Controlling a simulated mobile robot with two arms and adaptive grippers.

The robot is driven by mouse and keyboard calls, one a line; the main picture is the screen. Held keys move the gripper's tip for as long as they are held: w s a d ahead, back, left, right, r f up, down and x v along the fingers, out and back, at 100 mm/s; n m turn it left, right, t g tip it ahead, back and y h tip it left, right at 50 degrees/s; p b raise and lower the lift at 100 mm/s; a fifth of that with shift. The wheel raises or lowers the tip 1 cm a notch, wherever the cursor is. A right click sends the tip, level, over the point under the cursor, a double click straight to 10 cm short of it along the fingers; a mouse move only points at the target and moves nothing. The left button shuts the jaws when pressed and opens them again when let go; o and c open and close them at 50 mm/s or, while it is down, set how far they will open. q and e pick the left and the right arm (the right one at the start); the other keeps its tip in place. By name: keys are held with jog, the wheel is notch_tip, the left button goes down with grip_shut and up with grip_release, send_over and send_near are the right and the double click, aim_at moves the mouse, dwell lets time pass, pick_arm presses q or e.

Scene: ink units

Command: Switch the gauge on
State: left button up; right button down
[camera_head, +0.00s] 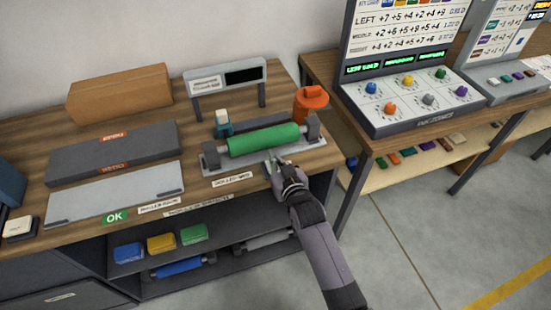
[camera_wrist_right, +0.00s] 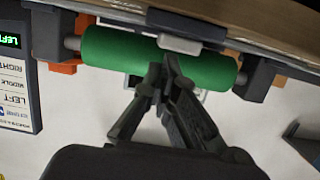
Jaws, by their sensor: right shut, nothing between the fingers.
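A sign-like stand (camera_head: 225,78) with a dark, unlit display stands at the back of the wooden table; it may be the gauge, but its label is too small to read. My right gripper (camera_head: 270,157) is shut and empty at the roller's front side. In the right wrist view, its fingertips (camera_wrist_right: 164,68) overlap the green roller (camera_wrist_right: 120,50); contact is unclear. My left gripper is out of view.
An orange container (camera_head: 311,102) stands right of the roller's grey bed (camera_head: 225,158). A cardboard box (camera_head: 120,94) and grey slabs (camera_head: 115,150) occupy the left. A console (camera_head: 415,110) with coloured knobs stands on the right table.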

jog(key=shift+w+r+g+p, duration=0.2)
jog(key=shift+g+p, duration=0.2)
jog(key=shift+p, duration=0.6)
jog(key=shift+f, duration=0.5)
jog(key=shift+a, duration=0.1)
jog(key=shift+w+a+r, duration=0.2)
jog(key=shift+w, duration=0.55)
jog(key=shift+r, duration=0.1)
